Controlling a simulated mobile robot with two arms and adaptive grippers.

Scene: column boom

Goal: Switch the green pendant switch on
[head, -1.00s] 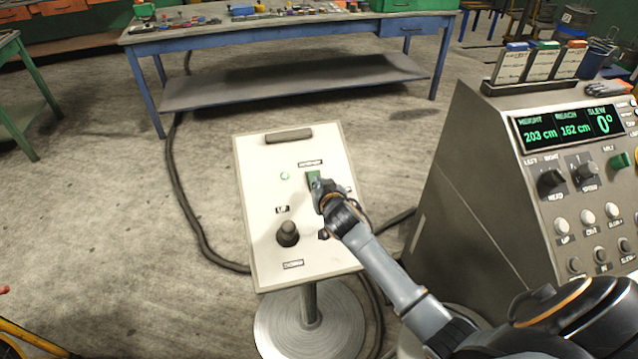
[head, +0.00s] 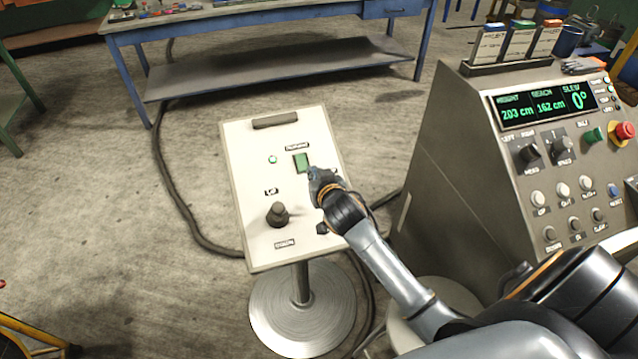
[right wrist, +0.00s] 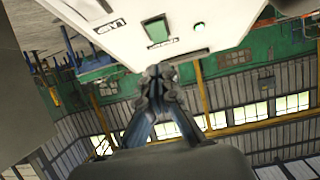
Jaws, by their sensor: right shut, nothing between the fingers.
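The green pendant switch (head: 301,162) is a rectangular rocker in the upper part of a white, tilted panel (head: 247,215). Its whole face shows in the head view. My right gripper (head: 314,176) is shut and empty, just below and to the right of the switch, seemingly clear of it. In the right wrist view the switch (right wrist: 157,30) lies beyond the closed fingertips (right wrist: 160,73), with a gap in the picture. A small round green lamp (head: 272,159) left of the switch looks bright. My left gripper is not in view.
A dark knob (head: 278,214) stands low on the panel, which rests on a round-footed stand (head: 302,307). A grey console (head: 450,180) with display, knobs and a red button (head: 624,131) stands to the right. A blue workbench (head: 270,22) is behind. Cables lie on the floor.

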